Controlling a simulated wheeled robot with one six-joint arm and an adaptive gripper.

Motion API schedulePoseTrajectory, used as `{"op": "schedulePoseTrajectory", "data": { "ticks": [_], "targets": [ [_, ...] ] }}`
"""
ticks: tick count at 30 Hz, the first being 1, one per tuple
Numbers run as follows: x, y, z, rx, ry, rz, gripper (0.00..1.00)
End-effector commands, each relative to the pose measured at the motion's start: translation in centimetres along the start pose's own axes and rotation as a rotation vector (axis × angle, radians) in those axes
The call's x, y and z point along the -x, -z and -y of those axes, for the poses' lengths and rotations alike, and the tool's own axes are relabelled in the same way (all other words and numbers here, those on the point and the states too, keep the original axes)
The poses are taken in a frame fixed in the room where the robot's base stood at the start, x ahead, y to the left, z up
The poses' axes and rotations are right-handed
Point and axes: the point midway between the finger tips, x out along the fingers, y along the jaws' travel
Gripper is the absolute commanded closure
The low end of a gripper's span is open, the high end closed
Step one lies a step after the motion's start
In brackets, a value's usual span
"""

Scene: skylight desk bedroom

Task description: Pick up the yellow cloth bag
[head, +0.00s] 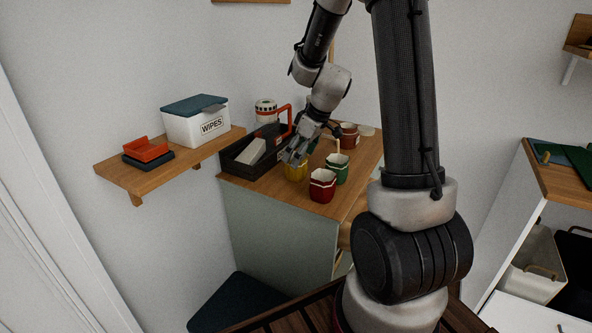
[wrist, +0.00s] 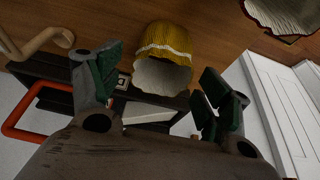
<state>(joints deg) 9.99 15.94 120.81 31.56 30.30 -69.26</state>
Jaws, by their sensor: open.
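The yellow cloth bag (head: 295,172) stands on the wooden cabinet top, beside the black tray, partly hidden by my gripper in the head view. In the wrist view the yellow bag (wrist: 165,50) shows a pale band and a light open mouth, just beyond and between the fingertips. My gripper (head: 292,158) is above the bag. In the wrist view my gripper (wrist: 155,90) is open with dark green finger pads spread wide and nothing between them. I cannot tell if a finger touches the bag.
A red bag (head: 322,187) and a green bag (head: 337,170) stand close on the right, with another red bag (head: 348,136) behind. The black tray (head: 232,163) with a red handle is at left. A wall shelf (head: 135,180) holds a wipes box (head: 196,122).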

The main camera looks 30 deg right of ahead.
Motion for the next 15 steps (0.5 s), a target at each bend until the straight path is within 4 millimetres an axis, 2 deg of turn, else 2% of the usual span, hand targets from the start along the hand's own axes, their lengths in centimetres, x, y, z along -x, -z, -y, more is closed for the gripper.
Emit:
{"op": "schedulePoseTrajectory", "data": {
  "ticks": [9,15],
  "targets": [
    [-4.7,0.2,0.2,-0.001,0.003,0.004,0.22],
    [-6.0,0.3,0.2,0.0,0.0,0.001,0.22]
  ]
}}
